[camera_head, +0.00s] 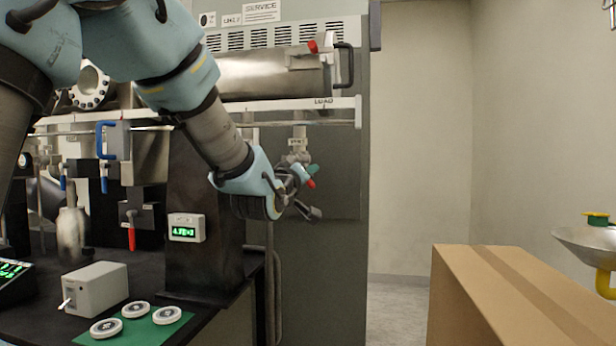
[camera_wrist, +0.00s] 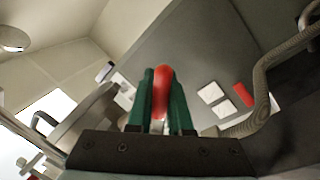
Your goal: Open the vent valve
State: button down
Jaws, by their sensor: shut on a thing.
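The vent valve (camera_head: 298,157) is a small metal fitting under a white label, below the rail marked LOAD. Its red handle (camera_head: 311,183) sticks out at my gripper (camera_head: 308,176). In the wrist view the red handle (camera_wrist: 162,82) stands between the two green fingers of my gripper (camera_wrist: 161,95), which are shut on it. The handle's lower part and much of the valve body are hidden by the fingers and wrist. I cannot tell the handle's exact turn angle.
A steel cylinder (camera_head: 270,75) with a red-tipped part lies above the valve. A black column (camera_head: 205,210) with a green display (camera_head: 186,228) stands left of my wrist. A cardboard box (camera_head: 515,290) stands at the right. Open floor lies between box and cabinet.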

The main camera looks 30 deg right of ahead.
jog(key=c, duration=0.8)
grip_release()
jog(key=shift+c, duration=0.2)
jog(key=b+v, duration=0.3)
jog(key=v, duration=0.8)
jog(key=shift+w, duration=0.1)
